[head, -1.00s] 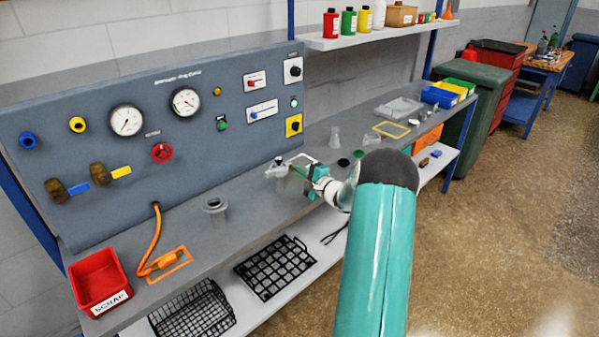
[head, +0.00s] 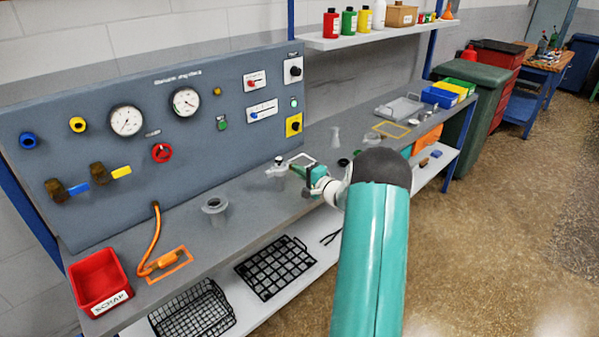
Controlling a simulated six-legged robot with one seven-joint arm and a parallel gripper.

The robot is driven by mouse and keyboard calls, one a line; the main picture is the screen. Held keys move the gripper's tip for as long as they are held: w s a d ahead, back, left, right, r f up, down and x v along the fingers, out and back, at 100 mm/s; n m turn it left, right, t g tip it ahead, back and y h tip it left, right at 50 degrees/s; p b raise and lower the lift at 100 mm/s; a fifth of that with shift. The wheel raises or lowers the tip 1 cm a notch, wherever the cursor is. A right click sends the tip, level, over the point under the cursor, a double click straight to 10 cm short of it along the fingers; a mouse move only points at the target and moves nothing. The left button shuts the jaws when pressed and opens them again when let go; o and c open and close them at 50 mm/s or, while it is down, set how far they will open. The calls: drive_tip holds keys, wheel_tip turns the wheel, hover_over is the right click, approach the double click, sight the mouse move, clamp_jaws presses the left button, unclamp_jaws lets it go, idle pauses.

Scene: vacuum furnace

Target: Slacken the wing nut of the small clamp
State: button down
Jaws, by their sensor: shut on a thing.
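The small clamp sits on a grey fitting (head: 277,170) on the bench top, left of my gripper; it is too small to make out clearly, with a dark piece showing on top. The wing nut cannot be told apart at this size. My gripper (head: 291,168) is at the fitting's right side, reaching in from the right, low over the bench. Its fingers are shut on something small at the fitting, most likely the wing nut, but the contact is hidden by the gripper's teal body.
A flanged grey port (head: 214,206) stands to the left on the bench (head: 240,222). A glass flask (head: 334,137) stands behind my arm. The gauge panel (head: 160,130) rises at the back. A red scrap bin (head: 98,280) is at the front left.

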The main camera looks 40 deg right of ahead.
drive_tip(key=c, duration=1.9)
unclamp_jaws()
drive_tip(key=s, duration=1.3)
drive_tip(key=shift+s+d, duration=0.15)
drive_tip(key=shift+s, duration=0.25)
